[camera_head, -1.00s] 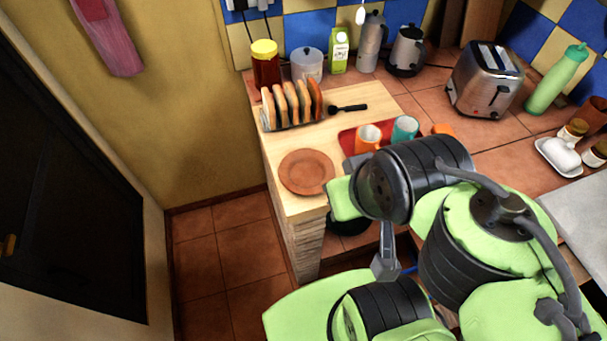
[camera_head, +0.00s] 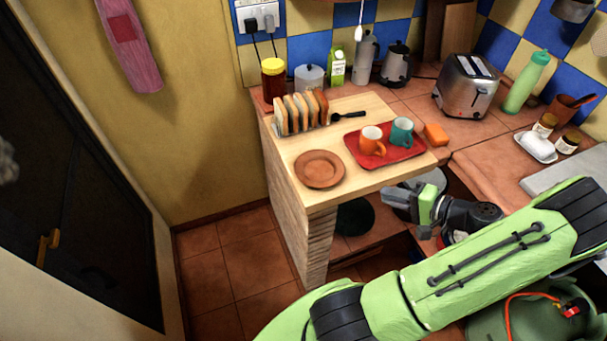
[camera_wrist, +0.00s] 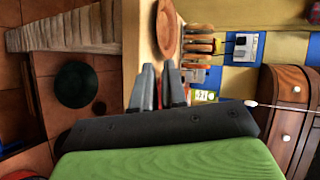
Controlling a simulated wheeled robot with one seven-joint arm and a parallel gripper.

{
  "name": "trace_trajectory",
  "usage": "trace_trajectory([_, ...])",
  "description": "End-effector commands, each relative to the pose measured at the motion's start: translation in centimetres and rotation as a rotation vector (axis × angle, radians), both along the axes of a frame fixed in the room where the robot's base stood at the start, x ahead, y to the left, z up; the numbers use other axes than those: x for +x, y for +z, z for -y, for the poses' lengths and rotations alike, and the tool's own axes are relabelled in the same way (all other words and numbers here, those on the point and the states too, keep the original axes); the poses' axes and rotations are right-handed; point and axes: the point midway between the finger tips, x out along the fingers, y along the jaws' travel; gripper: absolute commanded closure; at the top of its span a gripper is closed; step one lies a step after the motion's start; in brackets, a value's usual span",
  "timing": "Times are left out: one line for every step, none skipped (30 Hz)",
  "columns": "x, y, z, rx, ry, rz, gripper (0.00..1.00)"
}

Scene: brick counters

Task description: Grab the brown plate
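The brown plate (camera_head: 320,169) is round and lies flat near the front left corner of the light wooden board (camera_head: 378,181). In the wrist view the plate (camera_wrist: 168,32) shows edge-on, beyond my fingertips and apart from them. My gripper (camera_head: 389,196) is to the right of the plate, just off the board's front edge, pointing left. In the wrist view the two grey fingers of my gripper (camera_wrist: 160,66) stand apart with a narrow gap and nothing held between them.
A toast rack (camera_head: 301,113) stands behind the plate. A red tray (camera_head: 414,155) with an orange mug (camera_head: 372,140) and a teal mug (camera_head: 402,131) lies to the plate's right. A black spoon (camera_head: 348,115) lies at the back. Floor is clear left of the counter.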

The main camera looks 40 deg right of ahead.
Motion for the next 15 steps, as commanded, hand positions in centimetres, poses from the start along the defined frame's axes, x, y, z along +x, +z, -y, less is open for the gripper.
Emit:
trace_trajectory([0.7, -0.3, -0.2, 0.002, 0.002, 0.006, 0.88])
trace_trajectory([1.2, -0.5, -0.3, 0.002, 0.003, 0.006, 0.88])
trace_trajectory([2.1, -0.9, -0.6, 0.003, 0.006, 0.003, 0.88])
trace_trajectory([2.8, -1.2, -0.8, 0.004, 0.007, 0.003, 0.88])
trace_trajectory([3.6, -1.5, -1.0, 0.004, 0.008, 0.004, 0.88])
trace_trajectory([4.5, -2.0, -1.2, 0.004, 0.007, 0.002, 0.88])
trace_trajectory([5.1, -2.2, -1.4, 0.003, 0.007, 0.001, 0.88])
trace_trajectory([5.8, -2.5, -1.6, 0.004, 0.007, 0.002, 0.88])
trace_trajectory([6.7, -2.9, -1.8, 0.005, 0.008, 0.001, 0.88])
trace_trajectory([7.3, -3.2, -2.0, 0.004, 0.007, 0.001, 0.88])
trace_trajectory([7.8, -3.4, -2.1, 0.003, 0.007, 0.001, 0.88])
trace_trajectory([8.4, -3.6, -2.2, 0.003, 0.006, 0.0, 0.88])
trace_trajectory([8.7, -3.8, -2.2, 0.003, 0.005, -0.001, 0.88])
trace_trajectory([9.0, -3.9, -2.3, 0.002, 0.004, -0.002, 0.88])
trace_trajectory([9.3, -4.0, -2.4, 0.003, 0.005, -0.001, 0.88])
